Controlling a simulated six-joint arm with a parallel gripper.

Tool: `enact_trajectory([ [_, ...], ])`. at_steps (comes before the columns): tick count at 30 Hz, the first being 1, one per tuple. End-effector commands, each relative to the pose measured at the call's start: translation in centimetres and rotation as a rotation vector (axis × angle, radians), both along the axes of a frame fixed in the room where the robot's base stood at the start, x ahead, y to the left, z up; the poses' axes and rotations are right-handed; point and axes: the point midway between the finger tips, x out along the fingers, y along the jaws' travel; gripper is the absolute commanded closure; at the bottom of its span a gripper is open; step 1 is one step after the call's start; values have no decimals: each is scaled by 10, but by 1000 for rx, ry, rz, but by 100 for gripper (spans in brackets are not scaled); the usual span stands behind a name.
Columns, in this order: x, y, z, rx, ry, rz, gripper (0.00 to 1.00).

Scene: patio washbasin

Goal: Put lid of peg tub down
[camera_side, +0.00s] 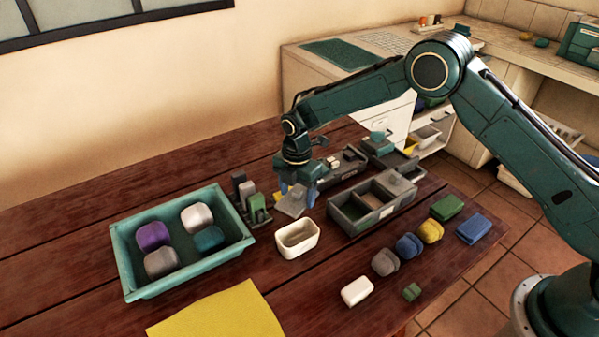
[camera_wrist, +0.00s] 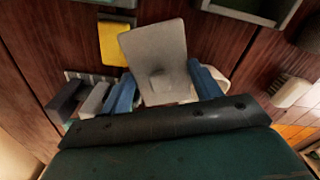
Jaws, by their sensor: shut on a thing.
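My gripper (camera_side: 297,190) is shut on a pale grey lid (camera_side: 292,204), which hangs tilted below the fingers. In the wrist view the lid (camera_wrist: 156,62) is a flat plate with a small raised knob, between the two blue fingers (camera_wrist: 165,88). An open, empty white tub (camera_side: 297,241) stands on the table just in front of the lid in the side view. The lid is apart from its opening, as far as I can tell. No label shows that this is the peg tub.
A teal tray (camera_side: 128,255) with several rounded blocks is at left. A rack (camera_side: 258,214) with upright pieces stands close left of my gripper. A grey compartment box (camera_side: 345,222) is close right. A yellow cloth (camera_side: 215,314) lies in front. Several coloured items lie at front right.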

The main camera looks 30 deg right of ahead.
Motion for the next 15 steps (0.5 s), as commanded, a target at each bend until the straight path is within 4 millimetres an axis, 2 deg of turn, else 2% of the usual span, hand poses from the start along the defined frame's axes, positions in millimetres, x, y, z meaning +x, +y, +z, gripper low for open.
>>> enact_trajectory([
  [10, 0, 0, -5, 0, 0, 0, 59],
  [11, 0, 0, -5, 0, -1, 0, 31],
  [13, 0, 0, -5, 0, -1, 0, 18],
  [15, 0, 0, -5, 0, -1, 0, 16],
])
